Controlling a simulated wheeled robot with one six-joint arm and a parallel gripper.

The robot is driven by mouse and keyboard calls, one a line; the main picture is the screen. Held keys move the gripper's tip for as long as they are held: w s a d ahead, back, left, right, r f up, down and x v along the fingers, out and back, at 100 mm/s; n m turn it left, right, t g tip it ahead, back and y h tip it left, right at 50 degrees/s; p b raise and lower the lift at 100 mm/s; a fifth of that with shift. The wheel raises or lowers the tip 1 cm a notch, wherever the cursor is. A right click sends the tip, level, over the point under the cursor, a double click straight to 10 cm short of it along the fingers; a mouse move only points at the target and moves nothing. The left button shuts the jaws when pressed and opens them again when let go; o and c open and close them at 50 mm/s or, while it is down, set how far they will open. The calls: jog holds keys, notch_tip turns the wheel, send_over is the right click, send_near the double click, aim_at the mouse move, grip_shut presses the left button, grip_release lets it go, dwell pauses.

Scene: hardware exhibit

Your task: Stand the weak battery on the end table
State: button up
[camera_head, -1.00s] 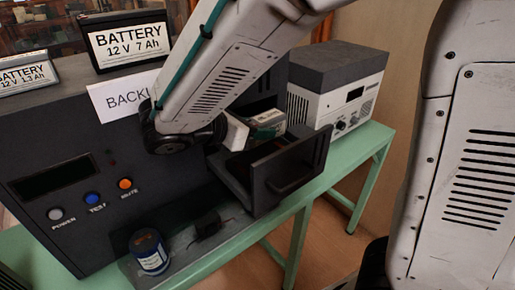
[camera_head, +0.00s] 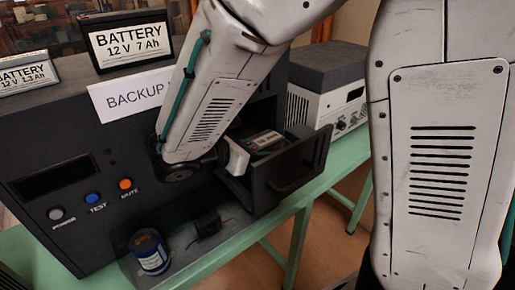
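My gripper (camera_head: 245,152) reaches into the drawer from the left. One pale finger shows against the battery's left side, and the other finger is hidden. The battery has moved with the gripper, so it appears held. No separate end table can be made out; a green table (camera_head: 343,165) carries the cabinet.
The dark cabinet (camera_head: 75,150) bears buttons and a BACKUP sign (camera_head: 132,95). Two labelled batteries (camera_head: 130,41) (camera_head: 25,78) stand on top. A blue can (camera_head: 149,253) and a small black block (camera_head: 207,224) sit in front. A grey-white power unit (camera_head: 325,85) stands right of the drawer.

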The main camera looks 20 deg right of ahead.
jog(key=shift+o, duration=1.4)
